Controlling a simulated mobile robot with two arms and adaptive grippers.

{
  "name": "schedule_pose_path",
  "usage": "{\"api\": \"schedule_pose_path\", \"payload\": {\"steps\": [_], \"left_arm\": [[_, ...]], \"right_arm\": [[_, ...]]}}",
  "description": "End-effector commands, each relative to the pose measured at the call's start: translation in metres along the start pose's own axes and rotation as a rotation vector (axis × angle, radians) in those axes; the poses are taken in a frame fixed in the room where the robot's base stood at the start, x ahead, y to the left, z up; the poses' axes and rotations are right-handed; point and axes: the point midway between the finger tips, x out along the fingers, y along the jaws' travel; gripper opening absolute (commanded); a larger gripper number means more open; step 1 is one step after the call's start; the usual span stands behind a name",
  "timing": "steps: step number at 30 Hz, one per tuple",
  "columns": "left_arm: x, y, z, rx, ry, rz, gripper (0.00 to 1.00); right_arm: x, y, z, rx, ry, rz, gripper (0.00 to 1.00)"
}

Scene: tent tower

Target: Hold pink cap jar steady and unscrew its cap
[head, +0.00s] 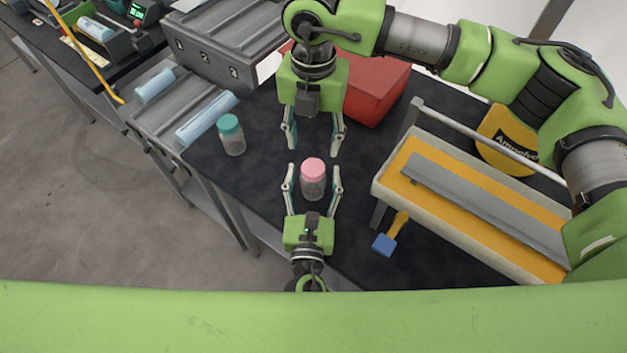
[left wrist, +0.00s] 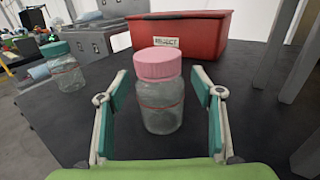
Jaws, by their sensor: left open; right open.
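The pink cap jar (head: 313,181) stands upright on the dark table, a clear body under a pink cap. It also shows in the middle of the left wrist view (left wrist: 160,90). My left gripper (head: 313,182) is open, with one finger on each side of the jar's body. In the left wrist view a gap shows between the jar and each finger. My right gripper (head: 313,144) is open and empty, pointing down the picture just beyond the pink cap. Its fingers are apart from the jar.
A teal-capped jar (head: 231,135) stands to the left. A red bin (head: 369,88) is behind, beside my right gripper. A yellow and grey rack (head: 470,195) stands to the right, with a blue-headed tool (head: 385,244) by it.

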Motion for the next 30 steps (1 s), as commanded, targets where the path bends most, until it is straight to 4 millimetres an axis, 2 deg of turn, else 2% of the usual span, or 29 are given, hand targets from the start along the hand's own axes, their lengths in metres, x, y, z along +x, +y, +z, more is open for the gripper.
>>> {"api": "schedule_pose_path", "payload": {"steps": [4,11,16,20,30], "left_arm": [[-0.0001,0.0,0.0,0.0,0.0,0.0,0.6],[-0.0003,0.0001,0.0001,0.0,0.0,0.0,0.01],[-0.0003,0.0001,0.0001,0.0,0.0,0.0,0.0],[-0.0003,0.0001,0.0,0.0,0.0,0.0,0.0],[-0.0004,0.0001,-0.0001,0.0,0.0,0.0,0.0]], "right_arm": [[-0.0001,0.0,0.0,0.0,0.0,0.0,0.48],[-0.0001,0.0,0.0,0.0,0.0,0.0,0.48],[0.0,0.0001,-0.0001,0.028,0.0,0.0,0.48],[0.0001,0.0006,-0.0004,0.157,0.001,0.001,0.48],[0.0004,0.001,-0.0005,0.794,0.001,0.0,0.48]]}}
